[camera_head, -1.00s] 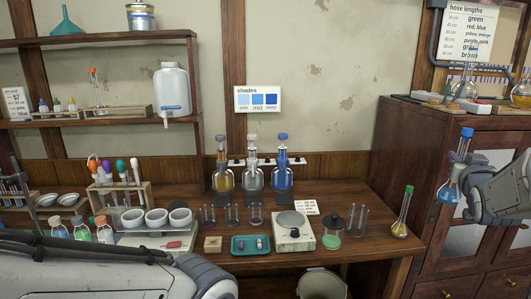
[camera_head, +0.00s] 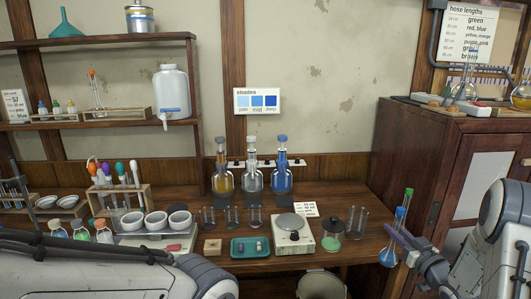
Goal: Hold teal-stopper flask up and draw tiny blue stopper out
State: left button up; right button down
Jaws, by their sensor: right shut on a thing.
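My right gripper (camera_head: 398,238) is at the right front end of the bench, shut on a slim flask (camera_head: 388,257) with blue liquid.
Amber, clear and blue bottles (camera_head: 252,180) stand at the back of the bench. A hotplate (camera_head: 293,235), a green-filled jar (camera_head: 331,243) and a teal tray (camera_head: 238,254) are in front. A wooden cabinet (camera_head: 420,150) stands at the right.

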jog(key=s+a+f+n+g+y+p, duration=0.1)
jog(key=s+a+f+n+g+y, duration=0.7)
jog(key=s+a+f+y, duration=0.7)
jog(key=w+a+f+n+g, duration=0.1)
jog(key=a+n+g, duration=0.7)
jog(key=a, duration=1)
jog(key=f+g, duration=0.1)
jog(key=g, duration=0.1)
jog(key=shift+a+n+g, duration=0.25)
jog(key=shift+n+g, duration=0.05)
jog(key=shift+g, duration=0.1)
